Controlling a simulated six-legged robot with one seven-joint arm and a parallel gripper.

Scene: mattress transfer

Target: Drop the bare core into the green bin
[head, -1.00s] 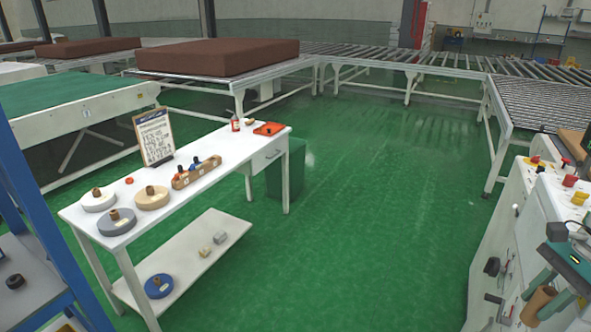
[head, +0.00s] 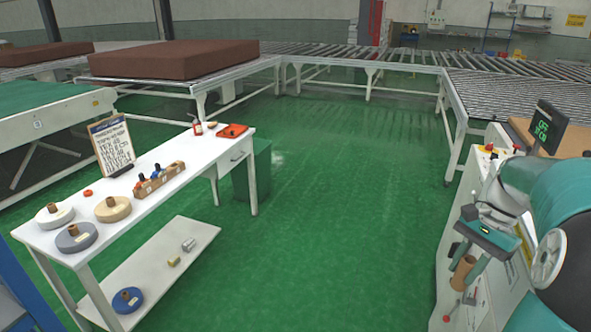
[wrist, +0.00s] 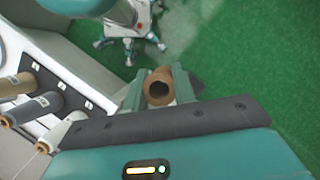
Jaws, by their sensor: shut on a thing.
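The bare core, a brown cardboard tube (head: 462,272), is held in my gripper (head: 470,277) at the right of the head view.
A white machine (head: 445,255) stands at the right beside my arm. Green floor (head: 340,200) lies open between them. Roller conveyors (head: 380,60) run along the back.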

